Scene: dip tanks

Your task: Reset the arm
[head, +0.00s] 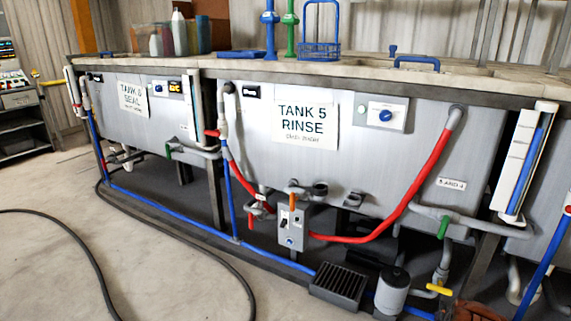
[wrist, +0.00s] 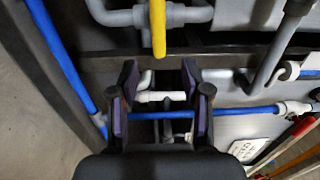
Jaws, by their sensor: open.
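My gripper (wrist: 158,100) shows in the wrist view with its two dark, purple-padded fingers apart. Nothing is between the pads. Beyond and between the fingers are a blue pipe (wrist: 172,115) and a white pipe fitting (wrist: 160,97), but I cannot tell how far off they are. A yellow valve handle (wrist: 158,28) hangs at the top middle of the wrist view, above the fingertips and apart from them in the picture. My arm and gripper do not show in the head view.
The tank 5 rinse (head: 370,140) and tank 6 seal (head: 115,120) stand in a row with pipes and hoses below. A black floor grate (head: 338,287) and a grey canister (head: 393,291) sit in front. A black hose (head: 75,240) crosses the otherwise open floor at left.

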